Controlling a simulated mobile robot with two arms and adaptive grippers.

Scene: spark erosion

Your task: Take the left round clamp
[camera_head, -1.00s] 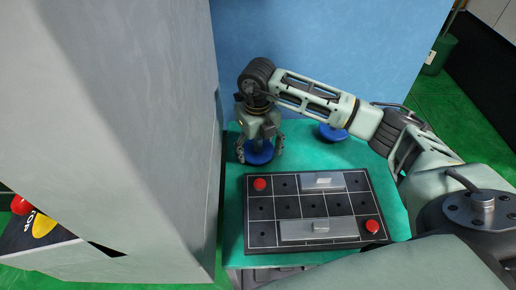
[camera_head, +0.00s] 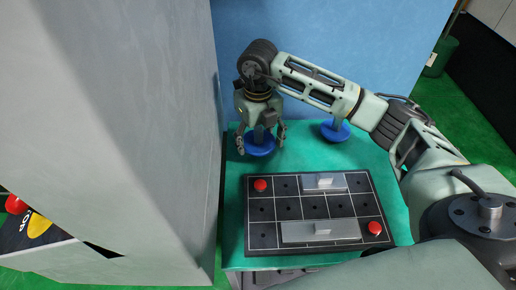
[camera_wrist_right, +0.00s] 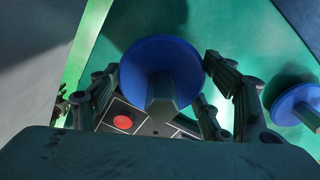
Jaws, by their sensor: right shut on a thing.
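The left round clamp (camera_head: 259,148) has a blue disc base and a grey stem. My right gripper (camera_head: 261,143) points down over it and is shut on it, with its fingers on either side. In the right wrist view the blue disc (camera_wrist_right: 162,72) and its stem sit between the fingers of my gripper (camera_wrist_right: 165,95). The clamp appears a little above the green table (camera_head: 305,160). A second round clamp (camera_head: 335,132), also blue, stands to the right, apart from the gripper. My left gripper is not in view.
A black gridded plate (camera_head: 262,228) lies in front, with two red knobs (camera_head: 261,185) (camera_head: 375,228) and two grey blocks (camera_head: 324,181) (camera_head: 321,230). A tall grey cabinet (camera_head: 140,120) stands close on the left. A blue wall (camera_head: 340,35) is behind.

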